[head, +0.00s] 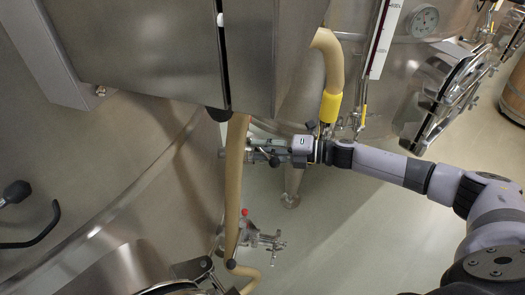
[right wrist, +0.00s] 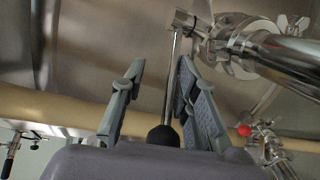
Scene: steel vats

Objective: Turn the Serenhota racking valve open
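In the right wrist view, a steel valve (right wrist: 232,42) has a thin lever rod (right wrist: 173,70) ending in a black ball knob (right wrist: 163,137). My right gripper (right wrist: 157,72) is open with its fingers on either side of this lever. The knob lies deep between them, near the palm. The right finger is close to the rod and the left finger stands clear; I cannot tell whether either touches. In the head view my right gripper (head: 262,152) reaches in below the steel box and hides most of the valve. No Serenhota label is readable. My left gripper is not in view.
A tan hose (head: 233,180) hangs beside the gripper; another with a yellow sleeve (head: 331,105) is above it. A second valve with a red knob (head: 245,212) stands lower down. The steel box (head: 170,50) overhangs. Floor (head: 345,230) is free below my arm.

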